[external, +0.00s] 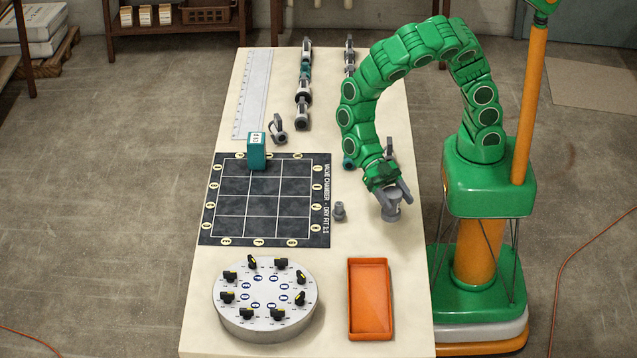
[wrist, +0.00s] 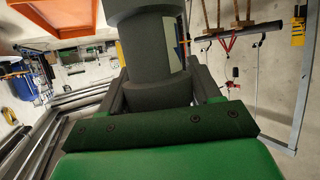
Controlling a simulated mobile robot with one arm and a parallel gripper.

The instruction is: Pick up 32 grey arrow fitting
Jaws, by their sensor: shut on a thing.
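My gripper (external: 395,193) is at the right side of the table, below the curve of my green arm. It is shut on a grey cylindrical fitting (external: 391,212). The fitting also shows large and dark grey between the fingers in the wrist view (wrist: 155,62). I cannot tell whether the fitting touches the table top (external: 365,235).
An orange tray (external: 352,333) lies in front of the gripper. A small grey piece (external: 339,211) stands to its left. A dark grid mat (external: 321,222) holds a teal block (external: 256,155). A round dial unit (external: 265,337) is at front left. Several pipe parts (external: 303,90) lie farther back.

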